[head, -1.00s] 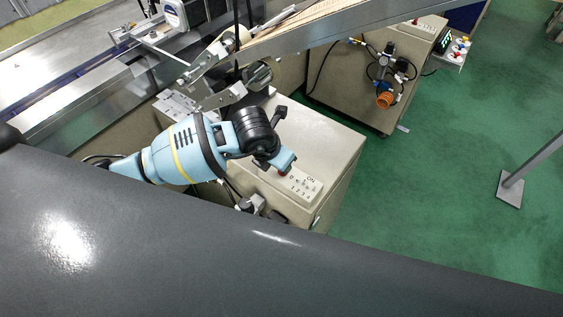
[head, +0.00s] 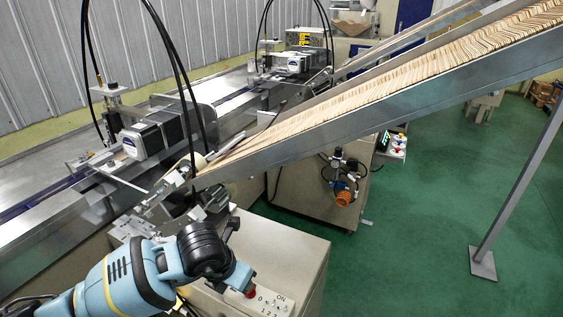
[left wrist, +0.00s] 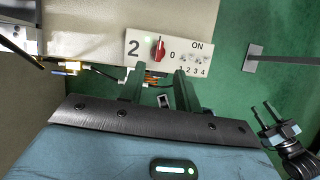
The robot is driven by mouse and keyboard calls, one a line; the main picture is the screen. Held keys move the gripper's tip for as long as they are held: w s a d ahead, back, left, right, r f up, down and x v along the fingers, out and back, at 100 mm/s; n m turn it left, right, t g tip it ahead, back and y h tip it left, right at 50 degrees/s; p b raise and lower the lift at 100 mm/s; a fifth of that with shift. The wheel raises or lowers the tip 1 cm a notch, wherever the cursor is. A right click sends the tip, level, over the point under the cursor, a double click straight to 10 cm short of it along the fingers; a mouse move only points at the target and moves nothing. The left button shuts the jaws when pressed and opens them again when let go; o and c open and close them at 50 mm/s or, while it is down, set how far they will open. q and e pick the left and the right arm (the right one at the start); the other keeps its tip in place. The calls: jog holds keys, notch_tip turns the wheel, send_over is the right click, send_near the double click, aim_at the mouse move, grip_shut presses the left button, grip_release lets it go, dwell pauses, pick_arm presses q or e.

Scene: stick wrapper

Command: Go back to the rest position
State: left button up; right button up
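My left gripper (left wrist: 158,72) is open in the left wrist view, its two dark fingers apart with nothing between them. The red rotary knob (left wrist: 159,48) sits on a white panel (left wrist: 190,58) marked 2, 0 and ON, just beyond the fingertips. In the head view my left gripper (head: 243,280) is at the lower middle, close to the red knob (head: 251,292); the arm hides part of the panel. My right gripper (left wrist: 264,112) shows at the right edge of the left wrist view, its two short fingers apart and empty. It is outside the head view.
The beige cabinet (head: 292,250) carries the panel. A sloping chute (head: 360,120) of wooden sticks passes above it, beside the metal conveyor (head: 60,215). A grey post (head: 510,200) stands at right. The green floor (head: 415,230) between is clear.

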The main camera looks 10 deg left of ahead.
pick_arm(q)
jog(key=s+d+f+g+h, duration=0.2)
jog(key=s+d+g+h, duration=0.15)
jog(key=s+d, duration=0.3)
jog(key=s+d+r+n+t+h, duration=0.3)
jog(key=s+d+r+n+h, duration=0.35)
jog(key=h, duration=0.65)
jog(key=w+a+f+n+t+y, duration=0.2)
jog(key=a+f+n+t+y, duration=0.3)
jog(key=n, duration=0.6)
jog(key=w+a+f+n+t+y, duration=0.25)
jog(key=a+n+t+y, duration=0.25)
jog(key=n+t, duration=0.5)
jog(key=s+a+f+n+g+y, duration=0.3)
jog(key=s+a+f+n+g, duration=0.1)
jog(key=s+f, duration=0.3)
jog(key=s+a+f+n+g+y, duration=0.3)
jog(key=s+f+n, duration=0.4)
jog(key=f, duration=0.3)
jog(key=shift+s+a+f+g, duration=0.2)
jog(key=shift+a+g, duration=0.7)
jog(key=shift+g, duration=0.15)
